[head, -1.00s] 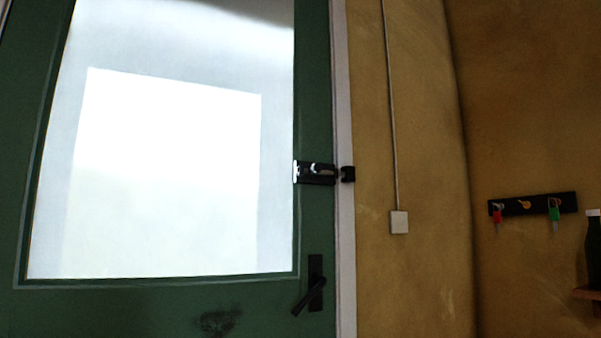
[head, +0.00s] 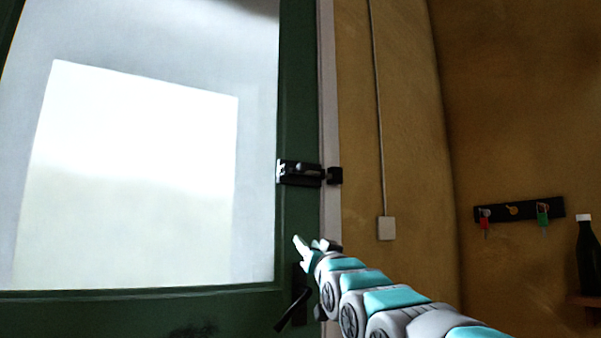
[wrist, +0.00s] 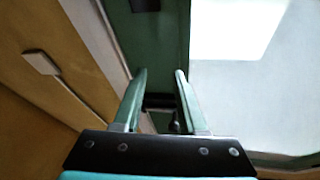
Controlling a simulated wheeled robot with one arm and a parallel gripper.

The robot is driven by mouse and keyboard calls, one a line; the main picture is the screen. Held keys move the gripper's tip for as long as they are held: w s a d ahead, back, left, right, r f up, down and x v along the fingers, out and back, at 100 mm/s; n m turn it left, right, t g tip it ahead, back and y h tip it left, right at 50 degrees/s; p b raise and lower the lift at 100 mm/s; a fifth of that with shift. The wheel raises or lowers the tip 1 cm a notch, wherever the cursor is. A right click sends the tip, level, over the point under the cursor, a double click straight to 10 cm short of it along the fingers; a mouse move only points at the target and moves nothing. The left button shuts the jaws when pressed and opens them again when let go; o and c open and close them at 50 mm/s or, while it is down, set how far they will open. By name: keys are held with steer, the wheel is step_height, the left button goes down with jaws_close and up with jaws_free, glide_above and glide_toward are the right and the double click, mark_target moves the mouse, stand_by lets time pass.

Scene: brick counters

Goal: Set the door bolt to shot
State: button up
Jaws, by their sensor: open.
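The dark door bolt (head: 300,173) is mounted on the green door's right stile, beside the glass. Its black keeper (head: 335,175) sits on the pale frame to the right. The bar's exact position is too small to tell. My gripper (head: 311,243) is below the bolt in the head view, in front of the stile. In the wrist view my gripper (wrist: 161,72) is open and empty, and the picture is upside down. A dark fitting that looks like the bolt (wrist: 158,101) shows beyond and between the fingers, partly hidden by the gripper.
The black door handle (head: 293,309) is below the bolt, beside my arm. A white wall box (head: 386,228) with a cable is to the right. A key rack (head: 519,208) and dark bottle (head: 587,258) are farther right.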

mark_target(302, 172)
steer(key=r+t+y, duration=0.1)
steer(key=r, duration=0.3)
steer(key=s+r+t, duration=0.1)
steer(key=r+t, duration=0.1)
steer(key=r, duration=0.2)
steer(key=s+r+t+y, duration=0.1)
steer(key=r, duration=0.3)
steer(key=shift+a+r+y, duration=0.15)
steer(key=shift+r+y, duration=0.15)
steer(key=p+x, duration=0.2)
steer(key=x, duration=0.4)
steer(key=shift+r+p, duration=0.1)
steer(key=shift+p, duration=0.25)
steer(key=shift+w+a+r+p, duration=0.15)
steer(key=shift+w+r+p, duration=0.25)
steer(key=shift+w, duration=0.1)
jaws_close()
